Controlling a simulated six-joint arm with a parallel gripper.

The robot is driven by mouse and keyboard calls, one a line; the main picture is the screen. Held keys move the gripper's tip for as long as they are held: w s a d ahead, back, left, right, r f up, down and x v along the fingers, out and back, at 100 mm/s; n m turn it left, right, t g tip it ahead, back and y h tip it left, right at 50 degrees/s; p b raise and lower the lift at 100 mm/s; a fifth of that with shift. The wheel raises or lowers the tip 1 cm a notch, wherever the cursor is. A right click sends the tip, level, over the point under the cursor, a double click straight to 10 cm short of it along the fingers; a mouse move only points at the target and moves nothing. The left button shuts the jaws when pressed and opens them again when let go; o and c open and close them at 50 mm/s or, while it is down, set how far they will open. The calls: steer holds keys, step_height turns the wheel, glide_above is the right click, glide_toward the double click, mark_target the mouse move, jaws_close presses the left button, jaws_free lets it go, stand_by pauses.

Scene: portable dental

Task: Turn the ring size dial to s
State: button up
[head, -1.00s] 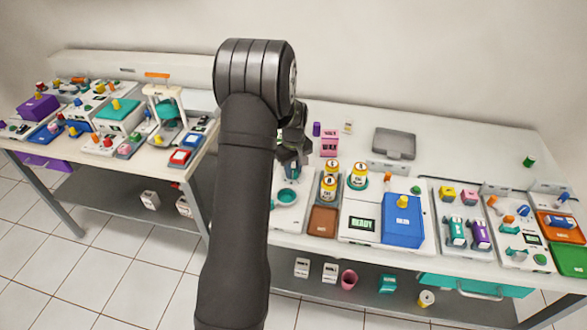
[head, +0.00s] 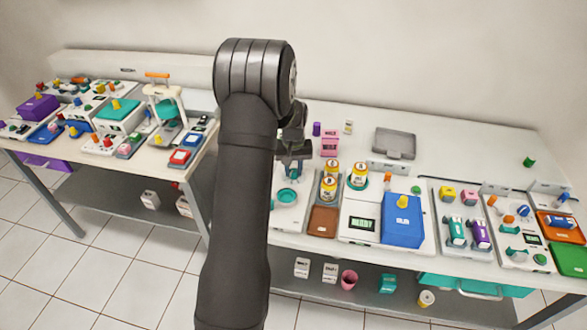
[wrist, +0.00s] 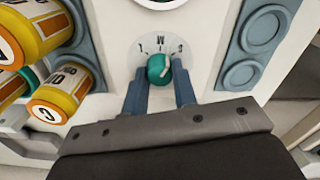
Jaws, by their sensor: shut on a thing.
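The ring size dial is a small teal knob (wrist: 158,68) on a white panel (wrist: 205,60), in the middle of the wrist view. A white pointer line on it points up and to the right. Dark marks around it include an M at the top and smaller marks to the left and right, which are hard to read. My gripper (wrist: 158,78) is shut on the knob, with one blue-grey finger on each side. In the head view my gripper (head: 293,150) is partly behind my arm, and the dial cannot be made out there.
Yellow-and-white cans (wrist: 62,92) stand close to the left of my gripper in the wrist view. Blue-grey holders with round recesses (wrist: 255,45) lie to the right. In the head view, pink boxes (head: 330,146) stand right of my gripper.

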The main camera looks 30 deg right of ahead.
mark_target(293, 170)
steer(key=shift+m, duration=0.7)
steer(key=o, duration=1)
steer(key=shift+r, duration=0.1)
step_height(293, 170, up, 17)
steer(key=shift+r, duration=0.15)
